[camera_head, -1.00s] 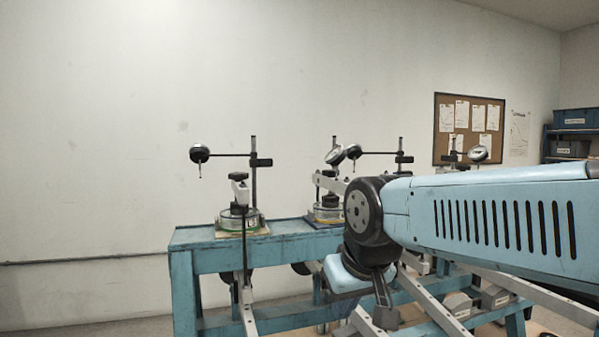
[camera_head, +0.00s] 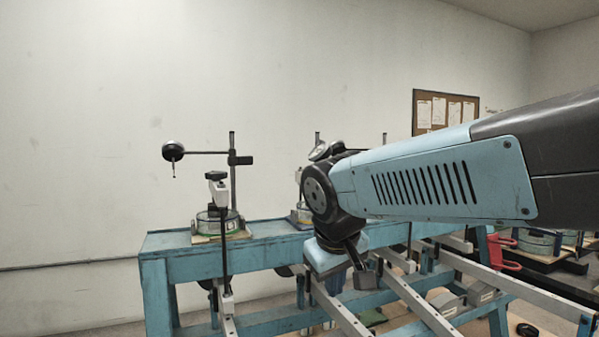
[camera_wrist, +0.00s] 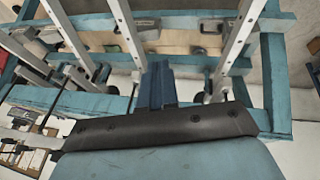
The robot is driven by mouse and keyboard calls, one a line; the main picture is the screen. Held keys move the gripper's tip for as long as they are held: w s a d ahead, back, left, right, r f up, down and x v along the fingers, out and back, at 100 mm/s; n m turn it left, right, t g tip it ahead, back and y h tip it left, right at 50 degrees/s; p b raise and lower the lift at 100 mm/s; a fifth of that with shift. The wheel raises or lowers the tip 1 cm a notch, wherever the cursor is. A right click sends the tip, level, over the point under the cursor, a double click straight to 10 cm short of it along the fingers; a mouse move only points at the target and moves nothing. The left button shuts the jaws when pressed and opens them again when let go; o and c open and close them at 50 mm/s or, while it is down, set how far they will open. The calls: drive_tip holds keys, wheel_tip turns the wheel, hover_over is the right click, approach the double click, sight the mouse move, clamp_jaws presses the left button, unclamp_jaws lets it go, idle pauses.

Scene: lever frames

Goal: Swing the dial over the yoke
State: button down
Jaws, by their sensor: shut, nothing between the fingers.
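A round black dial (camera_head: 172,151) hangs at the left end of a horizontal rod on an upright post (camera_head: 232,175), its thin stem pointing down. A white upright piece with a black knob, perhaps the yoke (camera_head: 217,188), stands right of and below the dial; the dial is not over it. A second dial (camera_head: 319,151) shows partly behind my wrist. The task does not show which dial is meant. My gripper (camera_head: 362,280) points down in front of the bench, apart from both dials. In the wrist view its dark blue fingers (camera_wrist: 157,85) are together and empty.
A blue bench (camera_head: 190,240) carries the stations; long metal levers (camera_head: 410,300) slope forward below it. A round base (camera_head: 217,223) sits under the white piece. Red handles (camera_head: 503,252) show at the right. The wall area left of the first dial is clear.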

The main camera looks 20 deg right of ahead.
drive_tip(key=w+d+r+n+h, duration=0.25)
drive_tip(key=w+r+h, duration=0.2)
drive_tip(key=w, duration=0.25)
drive_tip(key=w+a+r+n+t+h, duration=0.1)
drive_tip(key=w+a+r+t+h, duration=0.2)
drive_tip(key=w+r, duration=0.5)
drive_tip(key=w+a+r+n+t+h, duration=0.25)
drive_tip(key=w+h, duration=0.35)
drive_tip(key=w, duration=0.6)
drive_tip(key=w+d+m, duration=0.1)
drive_tip(key=w+d, duration=0.3)
drive_tip(key=d, duration=0.8)
drive_tip(key=shift+d+r+g, duration=0.4)
drive_tip(key=shift+r+g, duration=0.05)
drive_tip(key=shift+a, duration=0.1)
